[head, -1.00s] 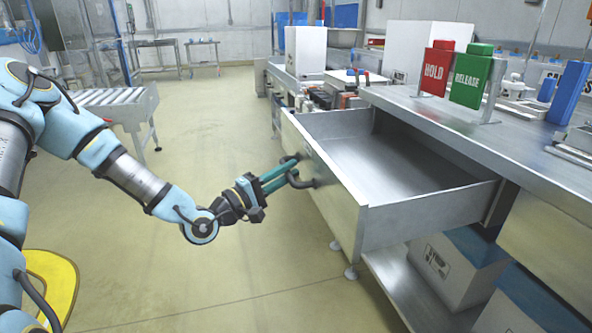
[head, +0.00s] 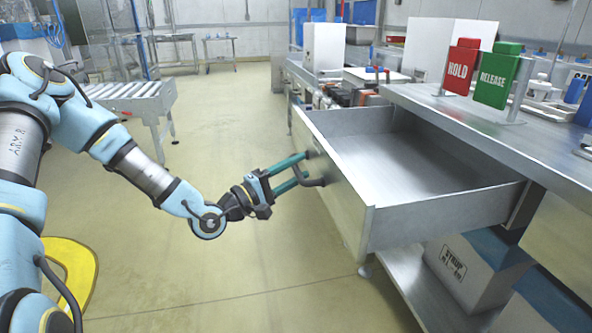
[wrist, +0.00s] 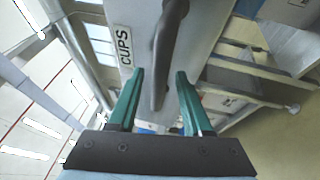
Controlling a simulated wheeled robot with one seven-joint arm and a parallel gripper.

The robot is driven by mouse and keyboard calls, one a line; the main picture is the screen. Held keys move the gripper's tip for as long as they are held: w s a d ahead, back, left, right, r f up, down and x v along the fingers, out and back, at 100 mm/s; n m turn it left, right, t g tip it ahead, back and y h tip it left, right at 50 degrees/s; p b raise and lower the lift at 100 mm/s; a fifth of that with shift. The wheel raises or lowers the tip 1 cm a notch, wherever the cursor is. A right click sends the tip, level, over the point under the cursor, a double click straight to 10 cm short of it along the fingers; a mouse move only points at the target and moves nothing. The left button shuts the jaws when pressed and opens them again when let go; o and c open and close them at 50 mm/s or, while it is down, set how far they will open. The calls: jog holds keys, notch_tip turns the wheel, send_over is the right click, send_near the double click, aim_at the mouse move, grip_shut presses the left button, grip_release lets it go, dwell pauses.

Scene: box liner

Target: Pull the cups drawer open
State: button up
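The cups drawer (head: 338,195) stands pulled well out of the bench in the head view. Its metal interior is empty where I can see it. The "CUPS" label (wrist: 124,45) shows on its front in the wrist view. The dark bar handle (wrist: 168,50) lies between the fingers of my gripper (wrist: 159,80), with a visible gap on each side. My gripper is open around the handle. In the head view my gripper (head: 303,167) is at the drawer front, and part of the handle (head: 318,182) shows beside the lower fingertip.
A labelled box (head: 465,268) stands on the shelf below. A roller conveyor (head: 130,95) stands at left. The floor before the drawer is clear.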

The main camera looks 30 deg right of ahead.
jog(key=a+f, duration=0.2)
jog(key=a, duration=0.8)
jog(key=shift+s+a+b, duration=0.15)
jog(key=shift+a+b, duration=0.15)
jog(key=shift+b, duration=0.15)
